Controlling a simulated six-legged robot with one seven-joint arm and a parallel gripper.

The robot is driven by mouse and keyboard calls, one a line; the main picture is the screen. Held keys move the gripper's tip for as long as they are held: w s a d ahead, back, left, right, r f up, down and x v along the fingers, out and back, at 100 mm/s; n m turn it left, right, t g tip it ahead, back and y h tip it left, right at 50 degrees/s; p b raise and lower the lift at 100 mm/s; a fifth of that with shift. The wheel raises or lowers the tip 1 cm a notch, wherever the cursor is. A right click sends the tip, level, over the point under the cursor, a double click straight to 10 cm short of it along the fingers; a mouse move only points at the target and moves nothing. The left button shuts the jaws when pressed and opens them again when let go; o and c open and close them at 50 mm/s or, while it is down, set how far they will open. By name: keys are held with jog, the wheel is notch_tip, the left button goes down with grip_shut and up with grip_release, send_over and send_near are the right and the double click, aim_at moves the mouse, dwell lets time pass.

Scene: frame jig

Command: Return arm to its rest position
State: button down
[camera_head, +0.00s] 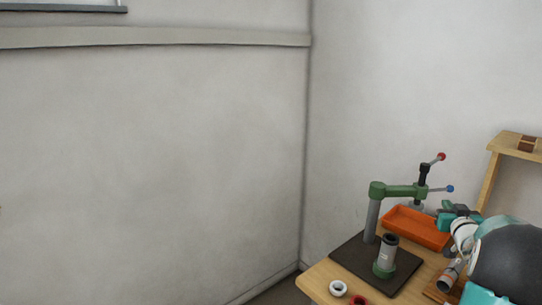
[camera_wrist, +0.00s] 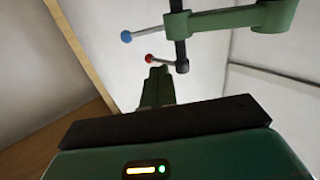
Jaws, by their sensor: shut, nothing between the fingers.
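In the head view my arm comes in at the lower right, with my gripper (camera_head: 450,211) at its far end beside the orange tray. In the wrist view the green fingers of my gripper (camera_wrist: 158,78) are together with nothing seen between them. They point towards the green press arm (camera_wrist: 230,20) and its levers with blue and red knobs. No touch between gripper and press can be made out. In the head view the press (camera_head: 398,191) stands on a dark base plate (camera_head: 346,253), with a grey cylinder (camera_head: 390,247) with a green foot upright on it.
The orange tray (camera_head: 416,232) lies behind the press on the wooden table (camera_head: 318,279). A white ring (camera_head: 338,288) and a red ring (camera_head: 358,300) lie near the front edge. A wooden shelf (camera_head: 511,141) holding a brown block stands at right. Left of the table is bare wall.

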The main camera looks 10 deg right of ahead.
jog(key=s+a+r+g+y, duration=0.1)
jog(key=a+r+g, duration=0.15)
jog(key=a, duration=1.15)
jog(key=s+a+r+g+y, duration=0.1)
jog(key=a+r+g, duration=0.15)
jog(key=a, duration=1.05)
jog(key=s+a+f+n+g+y, duration=0.2)
jog(key=s+a+f+y, duration=0.1)
jog(key=s+a, duration=0.8)
jog(key=s+a+f+n+g+y, duration=0.3)
jog(key=s+a, duration=0.8)
jog(key=a, duration=0.4)
jog(key=shift+s+f, duration=0.3)
jog(key=shift+f, duration=0.4)
